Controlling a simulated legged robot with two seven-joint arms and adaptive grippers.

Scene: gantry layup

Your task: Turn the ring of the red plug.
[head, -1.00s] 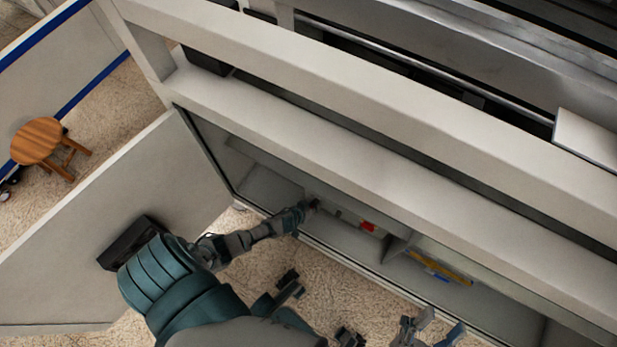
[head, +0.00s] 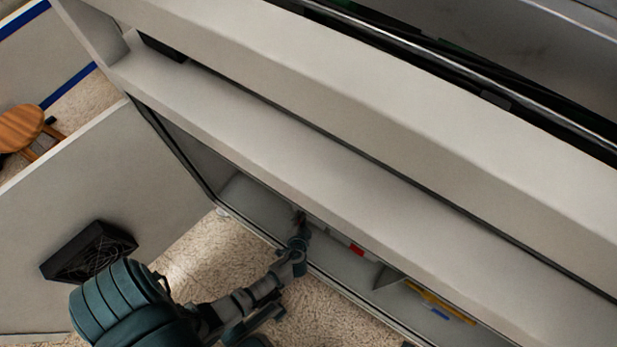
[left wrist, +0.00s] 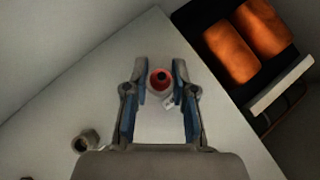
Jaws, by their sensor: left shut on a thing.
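In the left wrist view the red plug (left wrist: 160,76) is a round red piece with a dark centre, and a pale ring (left wrist: 160,94) shows around its lower side. A small white tag hangs by it. My left gripper (left wrist: 161,75) has one blue-padded finger on each side of the plug and is shut on its ring. In the head view my left gripper (head: 300,217) reaches through the open front of the cabinet, near its left end. The plug is not clear there. My right gripper is out of view.
A grey fitting (left wrist: 86,142) stands on the panel left of my gripper. Orange blocks (left wrist: 245,42) sit in a dark recess. The cabinet holds a red item (head: 356,250) and a yellow item (head: 440,300). The open door (head: 110,190) stands at left, a stool (head: 20,128) beyond.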

